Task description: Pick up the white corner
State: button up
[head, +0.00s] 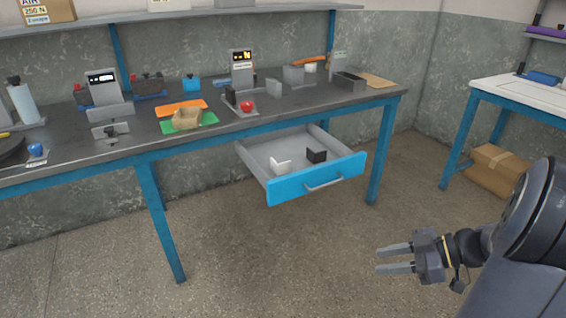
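The white corner (280,164) is a small angled piece lying in the open drawer (315,179) under the workbench, left of the middle of the drawer. A similar black corner (316,155) lies beside it on the right, apart from it. My gripper (377,260) is open and empty. It appears in front of the bench, lower and to the right of the drawer in the picture, with its two grey fingers pointing left. The white corner is not hidden by my arm. The drawer's blue front hides part of the drawer floor.
The dark workbench top (220,125) overhangs the back of the drawer. A blue bench leg (383,150) stands right of the drawer. The bench carries devices, trays and a cardboard piece (187,118). A cardboard box (497,172) sits under the white table (520,97). The floor before the drawer is clear.

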aim_at(281, 169)
jog(key=i+l+u, duration=0.1)
jog(key=i+l, duration=0.25)
jog(key=i, duration=0.25)
jog(key=i+l+u, duration=0.1)
jog(key=i+l, duration=0.3)
jog(key=i, duration=0.2)
jog(key=i+l+u, duration=0.1)
jog(key=i+l, duration=0.35)
jog(key=i, duration=0.15)
jog(key=u, duration=1.2)
jog(key=l, duration=0.1)
